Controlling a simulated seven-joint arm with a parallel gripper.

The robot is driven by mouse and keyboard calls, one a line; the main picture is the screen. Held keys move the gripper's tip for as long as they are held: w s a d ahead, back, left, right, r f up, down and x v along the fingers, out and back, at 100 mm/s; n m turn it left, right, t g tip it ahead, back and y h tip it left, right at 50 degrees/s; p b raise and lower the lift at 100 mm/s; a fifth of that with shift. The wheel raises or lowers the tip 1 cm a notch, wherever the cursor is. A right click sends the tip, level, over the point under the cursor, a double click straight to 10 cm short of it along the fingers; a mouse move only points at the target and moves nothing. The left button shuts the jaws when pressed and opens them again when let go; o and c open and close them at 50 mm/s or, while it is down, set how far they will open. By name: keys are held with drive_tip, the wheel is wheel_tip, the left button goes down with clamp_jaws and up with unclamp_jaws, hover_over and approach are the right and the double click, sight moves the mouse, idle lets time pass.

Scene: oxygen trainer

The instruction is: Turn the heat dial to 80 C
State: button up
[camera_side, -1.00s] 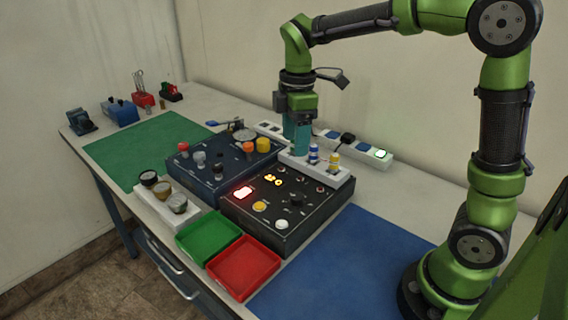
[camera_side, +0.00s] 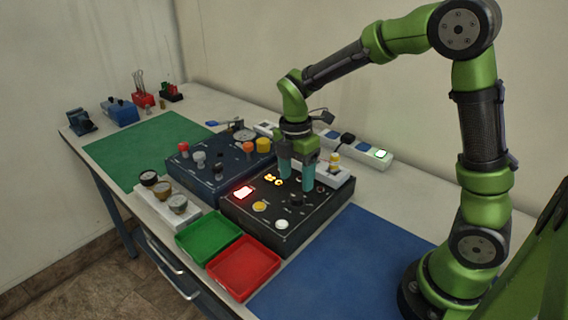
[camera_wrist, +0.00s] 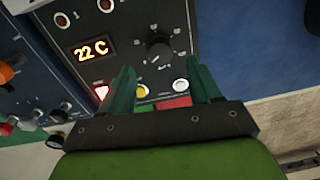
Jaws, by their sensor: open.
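The heat dial is a black knob (camera_wrist: 160,48) on the black control box (camera_side: 262,238), with pale scale marks around it. In the side view the dial (camera_side: 297,200) sits just below and beside my gripper's fingers. An orange display (camera_wrist: 95,48) on the box reads 22 C in the wrist view. My gripper (camera_side: 296,188) is open, with its two teal fingers pointing down over the box. In the wrist view my gripper (camera_wrist: 165,85) has the dial between and beyond its fingertips, with nothing held. Whether the fingers touch the panel cannot be told.
A lit red switch (camera_side: 243,191), a yellow button (camera_side: 260,206) and a white button (camera_side: 282,224) are on the box. A blue box (camera_side: 215,181) with knobs stands at left. Green (camera_side: 208,252) and red (camera_side: 268,282) trays lie in front. The blue mat (camera_side: 340,280) is clear.

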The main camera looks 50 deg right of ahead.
sight(297, 195)
drive_tip(key=shift+s+f, duration=0.15)
drive_tip(key=shift+f, duration=2.6)
drive_tip(key=c, duration=1)
drive_tip(key=shift+c, duration=0.2)
